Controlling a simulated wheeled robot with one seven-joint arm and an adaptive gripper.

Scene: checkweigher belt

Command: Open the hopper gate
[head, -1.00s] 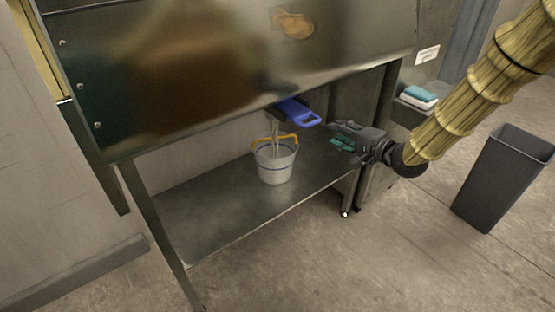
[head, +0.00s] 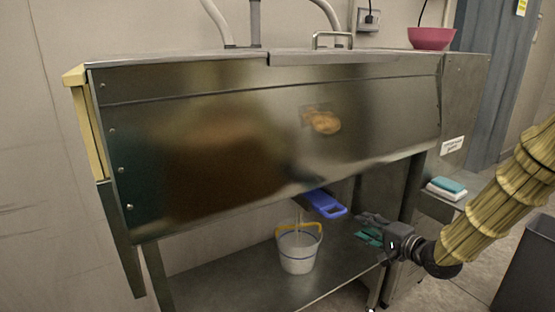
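A blue handle (head: 325,204), which looks like the hopper gate's pull, sticks out from under the large steel hopper housing (head: 230,150). In the head view my gripper (head: 366,227) is just right of and slightly below the handle's end, with a small gap in the picture. Its fingers look spread, with nothing seen between them, and point left toward the handle. Teal patches show at the fingers; I cannot tell whether they are pads or something behind. A white bucket (head: 298,253) with a yellow handle and blue bands stands below the blue handle. The gate's inner part is hidden.
The bucket stands on a steel lower shelf (head: 225,285). Folded teal and white cloths (head: 446,187) lie at the right. A pink bowl (head: 431,38) sits on top near a metal handle (head: 332,38). A dark bin (head: 528,268) stands on the floor at right.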

